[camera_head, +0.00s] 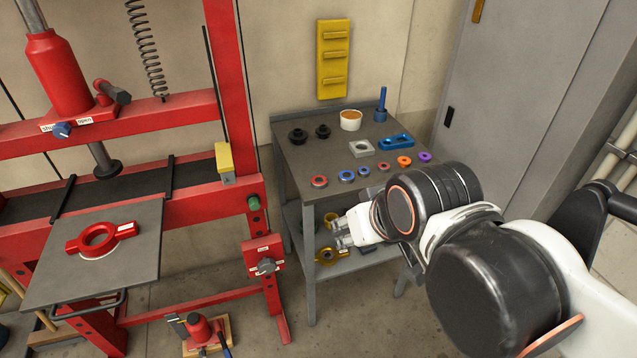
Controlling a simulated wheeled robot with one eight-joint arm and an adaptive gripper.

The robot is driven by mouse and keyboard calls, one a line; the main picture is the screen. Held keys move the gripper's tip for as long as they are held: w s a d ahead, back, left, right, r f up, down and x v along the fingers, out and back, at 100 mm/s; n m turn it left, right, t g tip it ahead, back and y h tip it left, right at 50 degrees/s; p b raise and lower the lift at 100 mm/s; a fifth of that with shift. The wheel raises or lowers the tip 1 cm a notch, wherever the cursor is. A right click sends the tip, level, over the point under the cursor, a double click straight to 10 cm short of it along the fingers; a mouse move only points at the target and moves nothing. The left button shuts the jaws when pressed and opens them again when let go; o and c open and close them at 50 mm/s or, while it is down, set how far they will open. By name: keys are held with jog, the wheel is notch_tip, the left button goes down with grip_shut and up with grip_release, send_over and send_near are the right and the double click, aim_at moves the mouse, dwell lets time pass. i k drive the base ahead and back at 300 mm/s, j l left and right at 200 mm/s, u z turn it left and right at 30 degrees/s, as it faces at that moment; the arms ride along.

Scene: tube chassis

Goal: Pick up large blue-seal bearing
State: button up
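The larger blue-ringed bearing (347,175) lies flat near the front edge of the grey table, in a row of small round parts. A smaller blue-ringed bearing (364,171) lies just right of it. A red-ringed bearing (319,181) lies to its left. My gripper (339,233) is below the tabletop level in the picture, in front of the table, with its fingers pointing left. It is apart from the bearings. The fingers are small in this view, and I cannot tell how far apart they are. I see nothing held between them.
The table (300,153) also carries black parts, a white cup (351,120), a blue post (380,104), a grey block (361,148) and a blue block (397,142). Orange (404,161) and purple (424,157) parts lie right. A red press (232,80) stands left, a grey cabinet (520,90) right.

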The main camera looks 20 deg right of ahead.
aim_at(341, 174)
jog(key=u, duration=1.35)
jog(key=z, duration=1.7)
jog(key=i+l+z, duration=0.1)
jog(key=i, duration=0.25)
jog(key=i+l+z, duration=0.1)
jog(key=i+l, duration=0.2)
jog(key=i, duration=0.1)
